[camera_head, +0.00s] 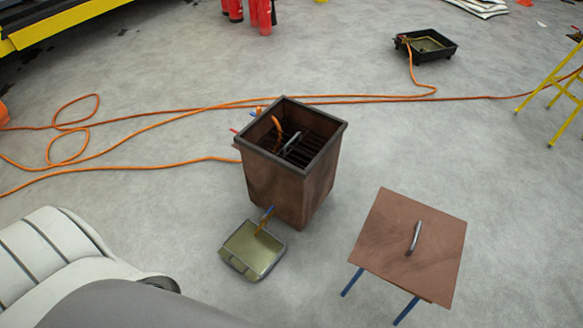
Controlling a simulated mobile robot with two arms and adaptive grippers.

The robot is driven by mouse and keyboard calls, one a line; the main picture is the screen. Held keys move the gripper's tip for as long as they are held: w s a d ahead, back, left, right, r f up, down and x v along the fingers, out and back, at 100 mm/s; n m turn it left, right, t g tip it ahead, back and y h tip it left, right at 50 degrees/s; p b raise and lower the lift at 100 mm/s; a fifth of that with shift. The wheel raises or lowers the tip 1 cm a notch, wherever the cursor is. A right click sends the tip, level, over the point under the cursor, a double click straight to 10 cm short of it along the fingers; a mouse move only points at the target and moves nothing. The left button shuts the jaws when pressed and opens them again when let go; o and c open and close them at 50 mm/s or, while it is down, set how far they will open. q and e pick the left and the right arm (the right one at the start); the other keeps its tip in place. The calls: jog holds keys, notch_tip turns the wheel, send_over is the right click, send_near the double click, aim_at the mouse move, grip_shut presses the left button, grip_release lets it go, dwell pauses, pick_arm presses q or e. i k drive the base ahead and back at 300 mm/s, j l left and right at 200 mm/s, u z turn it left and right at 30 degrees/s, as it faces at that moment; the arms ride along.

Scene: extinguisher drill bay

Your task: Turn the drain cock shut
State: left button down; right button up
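The drain cock (263,224) sticks out low on the near side of a brown open-topped metal box (265,177). It looks brass-coloured, with a small blue handle (267,212). It is too small for me to tell how far the handle is turned. A shallow metal pan (231,262) with a yellowish inside lies on the floor under the spout. Neither of my grippers shows in the head view. White and grey parts, probably mine, fill the lower left corner.
A brown lid (385,240) with a metal handle rests on a blue-legged stand to the right. Orange hoses (190,113) cross the floor behind and left. Red extinguishers (265,15), a black tray (450,55) and a yellow ladder (551,85) stand farther back.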

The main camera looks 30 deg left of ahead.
aim_at(270, 210)
jog(key=j+u, duration=0.4)
jog(key=i+j+u, duration=0.15)
jog(key=j+u, duration=0.25)
